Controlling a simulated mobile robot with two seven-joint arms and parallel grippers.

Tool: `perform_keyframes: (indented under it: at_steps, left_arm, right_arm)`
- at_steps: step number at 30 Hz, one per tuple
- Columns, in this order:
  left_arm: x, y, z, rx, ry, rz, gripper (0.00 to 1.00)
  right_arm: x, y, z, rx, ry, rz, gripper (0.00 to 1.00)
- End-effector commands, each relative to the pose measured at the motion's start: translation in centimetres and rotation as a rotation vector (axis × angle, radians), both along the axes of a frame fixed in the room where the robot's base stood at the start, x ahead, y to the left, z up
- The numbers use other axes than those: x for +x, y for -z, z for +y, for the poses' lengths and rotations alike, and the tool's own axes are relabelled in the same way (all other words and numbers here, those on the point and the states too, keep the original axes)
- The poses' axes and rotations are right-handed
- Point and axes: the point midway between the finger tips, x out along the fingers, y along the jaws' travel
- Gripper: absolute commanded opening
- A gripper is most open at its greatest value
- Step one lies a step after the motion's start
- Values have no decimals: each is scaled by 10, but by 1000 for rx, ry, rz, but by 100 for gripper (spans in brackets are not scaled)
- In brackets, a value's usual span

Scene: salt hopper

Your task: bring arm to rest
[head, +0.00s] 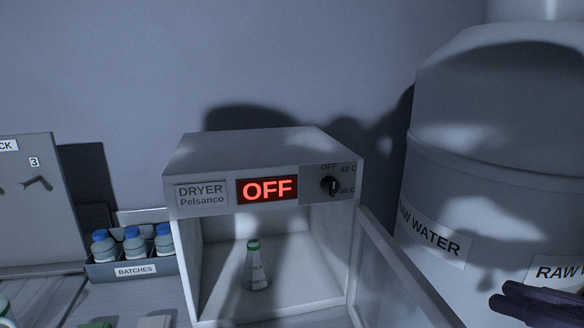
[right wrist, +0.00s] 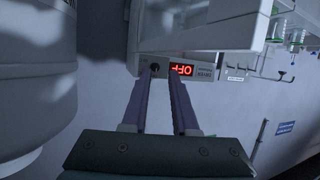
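My right gripper (head: 540,303) shows at the lower right edge of the head view, in front of the raw water tank. In the right wrist view its two purple fingers (right wrist: 160,105) stand apart with nothing between them, so it is open and empty. The dryer (head: 262,172) is apart from it, to the left in the head view, and also shows in the right wrist view (right wrist: 205,50). My left gripper is not in view.
The dryer's door (head: 400,280) stands open toward the right, and a green-capped bottle (head: 257,268) stands inside. A raw water tank (head: 480,170) is at the right. A batches box (head: 135,268) with blue-capped bottles is at the left.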

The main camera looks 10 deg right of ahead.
Motion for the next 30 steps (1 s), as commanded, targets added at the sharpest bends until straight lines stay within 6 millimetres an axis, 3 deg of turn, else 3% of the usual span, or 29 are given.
perform_keyframes:
  at_steps: [1, 3, 9, 15, 21, 30]
  left_arm:
    - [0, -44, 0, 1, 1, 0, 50]
    - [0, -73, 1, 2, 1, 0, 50]
    - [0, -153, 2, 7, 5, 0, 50]
    - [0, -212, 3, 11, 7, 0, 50]
    - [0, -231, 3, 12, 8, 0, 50]
    - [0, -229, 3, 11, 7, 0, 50]
  right_arm:
    - [-5, -30, 13, -17, 52, 51, 27]
    - [-15, -41, 26, -65, 117, 138, 27]
    - [-61, -93, 61, -183, 237, 433, 27]
    - [-118, -153, 89, -244, 260, 720, 27]
    - [-151, -180, 102, -258, 241, 870, 27]
    - [-155, -178, 103, -262, 237, 890, 27]
